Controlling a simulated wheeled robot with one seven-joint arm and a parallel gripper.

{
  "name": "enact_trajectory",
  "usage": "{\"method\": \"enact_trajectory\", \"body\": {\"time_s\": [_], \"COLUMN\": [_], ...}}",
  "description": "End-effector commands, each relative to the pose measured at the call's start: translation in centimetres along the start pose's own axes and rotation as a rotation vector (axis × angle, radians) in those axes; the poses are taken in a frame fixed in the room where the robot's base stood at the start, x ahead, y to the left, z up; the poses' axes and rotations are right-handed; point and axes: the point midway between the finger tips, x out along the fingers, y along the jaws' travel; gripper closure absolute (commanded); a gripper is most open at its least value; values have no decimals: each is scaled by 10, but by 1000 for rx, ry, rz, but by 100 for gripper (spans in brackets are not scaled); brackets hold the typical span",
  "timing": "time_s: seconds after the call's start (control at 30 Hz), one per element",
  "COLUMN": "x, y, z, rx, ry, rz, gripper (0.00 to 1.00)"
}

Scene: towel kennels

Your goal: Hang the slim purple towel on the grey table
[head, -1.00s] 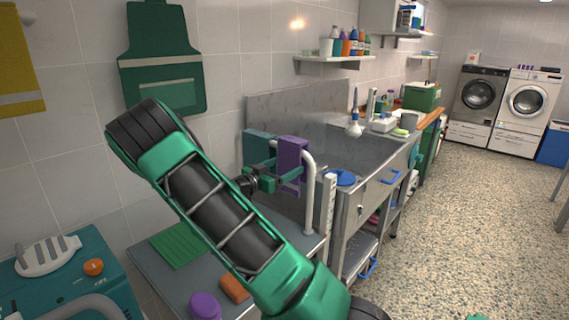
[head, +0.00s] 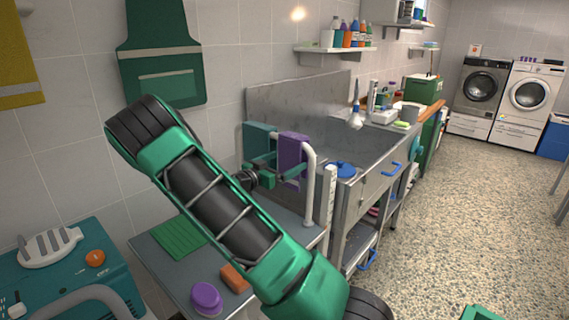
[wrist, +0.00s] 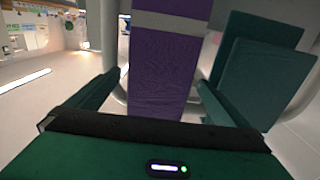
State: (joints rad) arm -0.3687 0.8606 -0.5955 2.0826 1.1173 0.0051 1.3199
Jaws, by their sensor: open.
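The slim purple towel (head: 292,150) hangs over a white rail (head: 309,190) that stands at the far right end of the grey table (head: 190,273). A wider teal towel (head: 257,139) hangs beside it on the left. My gripper (head: 290,173) is open at the purple towel's lower part. In the wrist view, the purple towel (wrist: 160,65), with a pale band near the top, shows between the two spread fingers of my gripper (wrist: 158,88). The teal towel (wrist: 262,75) is to the right there. Whether a finger touches the purple cloth I cannot tell.
A green ribbed mat (head: 178,238), an orange block (head: 234,278) and a purple round item (head: 206,298) lie on the grey table. A teal machine (head: 65,280) stands at left. A steel sink unit (head: 365,180) stands behind the rail. The speckled floor (head: 460,220) at right is clear.

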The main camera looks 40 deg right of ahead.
Motion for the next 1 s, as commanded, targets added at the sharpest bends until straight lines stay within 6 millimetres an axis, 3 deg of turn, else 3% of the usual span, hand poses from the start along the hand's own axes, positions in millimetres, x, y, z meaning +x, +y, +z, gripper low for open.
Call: {"method": "enact_trajectory", "body": {"time_s": [0.17, 0.6, 1.0], "x": [-19, -94, -106], "y": [-2, -3, -2], "z": [1, 1, 1], "rx": [-1, -1, -1], "ry": [-1, 0, -2], "rz": [-4, -2, 1], "gripper": [0, 0, 0]}}
